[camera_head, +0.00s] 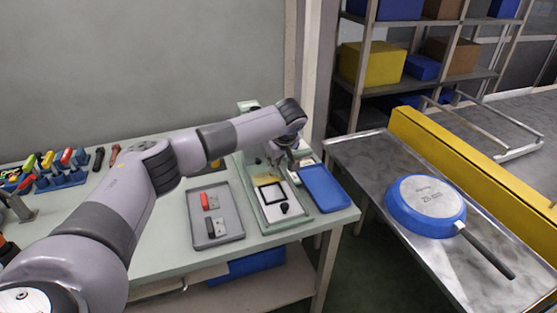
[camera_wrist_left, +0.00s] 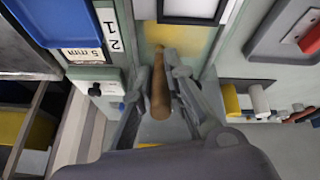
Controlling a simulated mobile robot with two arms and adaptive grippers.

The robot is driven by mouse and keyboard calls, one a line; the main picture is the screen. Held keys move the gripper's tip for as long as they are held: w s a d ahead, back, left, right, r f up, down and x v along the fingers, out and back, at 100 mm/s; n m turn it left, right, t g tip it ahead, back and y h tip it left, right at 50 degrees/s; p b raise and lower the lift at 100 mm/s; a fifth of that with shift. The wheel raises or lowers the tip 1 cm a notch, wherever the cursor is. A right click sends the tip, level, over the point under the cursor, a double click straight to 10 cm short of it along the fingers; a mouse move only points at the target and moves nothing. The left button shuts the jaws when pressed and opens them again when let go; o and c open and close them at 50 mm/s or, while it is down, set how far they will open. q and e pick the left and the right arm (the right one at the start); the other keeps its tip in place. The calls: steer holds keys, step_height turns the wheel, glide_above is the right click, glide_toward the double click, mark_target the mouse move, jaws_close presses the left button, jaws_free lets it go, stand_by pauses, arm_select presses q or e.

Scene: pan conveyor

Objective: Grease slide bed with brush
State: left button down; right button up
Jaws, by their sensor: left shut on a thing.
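The slide bed (camera_head: 289,214) is a pale green frame on the bench, with a light inner surface, a black square frame and a small black knob. A yellowish patch (camera_head: 263,181) lies near its far end, and it also shows in the left wrist view (camera_wrist_left: 160,34). My left gripper (camera_head: 280,160) is over the far end of the bed. In the left wrist view its fingers (camera_wrist_left: 160,75) are closed around a brown wooden handle, apparently the brush (camera_wrist_left: 160,98). The bristles cannot be made out. My right gripper is not in view.
A grey tray (camera_head: 233,227) with red and black-handled pieces lies left of the bed. A blue tray (camera_head: 324,188) lies close on its right. Tools (camera_head: 62,168) stand at the bench's left. A blue pan (camera_head: 425,206) rests on the metal conveyor table (camera_head: 383,175) at right.

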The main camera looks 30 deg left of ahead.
arm_select(q)
steer(key=shift+s+a+p, duration=0.45)
steer(key=shift+s+a, duration=0.45)
steer(key=shift+s, duration=0.2)
steer(key=shift+s+a+p, duration=0.45)
steer(key=shift+s+a, duration=0.45)
steer(key=shift+s, duration=0.15)
steer(key=shift+w+d+b, duration=0.55)
steer(key=shift+w+d, duration=0.6)
steer(key=shift+w, duration=0.2)
steer(key=shift+w+d+b, duration=0.5)
steer(key=shift+w+d, duration=0.6)
steer(key=shift+w, duration=0.2)
steer(key=shift+r, duration=0.15)
steer(key=shift+r+p, duration=0.45)
steer(key=shift+s, duration=0.1)
steer(key=shift+s+d+p, duration=0.6)
steer(key=shift+s+d, duration=0.15)
steer(key=shift+d, duration=0.2)
